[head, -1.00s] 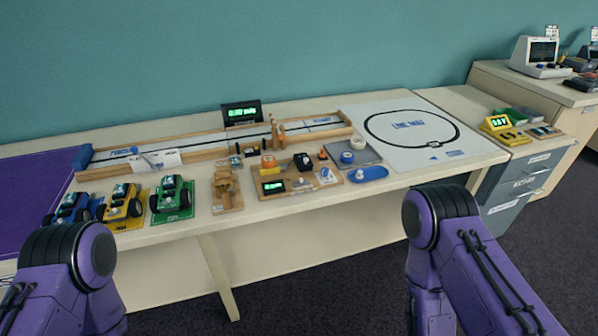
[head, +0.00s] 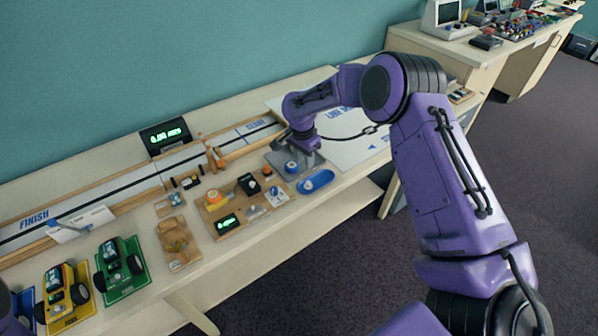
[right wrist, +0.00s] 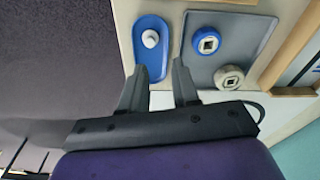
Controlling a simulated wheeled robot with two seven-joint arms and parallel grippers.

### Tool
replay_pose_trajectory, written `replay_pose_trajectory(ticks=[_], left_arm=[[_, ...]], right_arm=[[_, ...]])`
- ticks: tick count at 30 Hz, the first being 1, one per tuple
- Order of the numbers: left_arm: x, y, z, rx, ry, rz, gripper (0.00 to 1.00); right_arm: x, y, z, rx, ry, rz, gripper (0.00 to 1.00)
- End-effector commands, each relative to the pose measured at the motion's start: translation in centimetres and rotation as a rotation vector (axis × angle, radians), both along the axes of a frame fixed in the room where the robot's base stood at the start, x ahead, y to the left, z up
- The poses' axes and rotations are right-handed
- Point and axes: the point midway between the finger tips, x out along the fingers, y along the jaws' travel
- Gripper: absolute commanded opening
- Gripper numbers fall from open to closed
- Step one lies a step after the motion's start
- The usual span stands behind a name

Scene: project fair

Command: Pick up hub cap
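A small white round cap, which looks like the hub cap (right wrist: 150,38), sits in a blue oval dish (right wrist: 143,66). The dish (head: 322,180) also shows in the head view, near the table's front edge. My right gripper (right wrist: 158,75) is open and empty, its fingers pointing toward the dish and the grey tray (right wrist: 259,28) beside it. In the head view my right gripper (head: 306,156) is over the grey tray, just behind the dish. The tray holds a blue ring-shaped part (right wrist: 206,41) and a whitish one (right wrist: 229,77) with square centres. My left gripper is out of view.
A wooden board with a green display (head: 228,223) and several parts lies left of the dish. A wooden track (head: 165,180) runs behind it. Green (head: 122,268) and yellow (head: 66,296) toy vehicles stand at the left. The white line map (head: 352,150) lies to the right.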

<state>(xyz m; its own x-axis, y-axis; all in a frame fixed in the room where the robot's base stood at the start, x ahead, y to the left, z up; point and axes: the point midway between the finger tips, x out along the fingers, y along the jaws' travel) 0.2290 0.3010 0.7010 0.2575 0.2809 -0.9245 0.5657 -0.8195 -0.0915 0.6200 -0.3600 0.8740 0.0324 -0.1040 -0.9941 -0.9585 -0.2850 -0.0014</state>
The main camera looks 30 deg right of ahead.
Motion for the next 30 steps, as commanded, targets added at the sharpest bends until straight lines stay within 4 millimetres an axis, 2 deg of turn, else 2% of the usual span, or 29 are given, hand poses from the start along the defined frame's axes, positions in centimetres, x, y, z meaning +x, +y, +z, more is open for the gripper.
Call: replay_pose_trajectory(ticks=[2, 6, 11, 16, 19, 27, 28, 30], left_arm=[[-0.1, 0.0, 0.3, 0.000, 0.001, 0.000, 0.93], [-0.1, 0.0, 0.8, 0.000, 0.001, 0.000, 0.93], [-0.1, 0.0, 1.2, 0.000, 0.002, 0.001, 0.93], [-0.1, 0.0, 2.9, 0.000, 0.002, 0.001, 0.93], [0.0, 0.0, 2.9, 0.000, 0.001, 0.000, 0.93], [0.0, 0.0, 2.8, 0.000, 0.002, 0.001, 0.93], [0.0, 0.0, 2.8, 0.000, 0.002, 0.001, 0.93], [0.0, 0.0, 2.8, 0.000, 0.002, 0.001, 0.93]], right_arm=[[-0.3, -0.5, 0.0, -0.010, 0.011, -0.017, 0.30], [-1.0, -0.9, -2.3, -0.009, 0.006, -0.021, 0.30], [-0.9, -1.2, -4.3, -0.010, 0.006, -0.021, 0.30], [-0.9, -0.9, -7.5, -0.010, 0.017, -0.019, 0.30], [-0.6, -1.0, -9.3, -0.011, 0.015, -0.017, 0.30], [-0.4, -1.0, -10.1, -0.011, 0.014, -0.015, 0.30], [-0.4, -1.0, -10.1, -0.011, 0.014, -0.015, 0.24], [-0.4, -1.0, -10.1, -0.011, 0.014, -0.015, 0.01]])
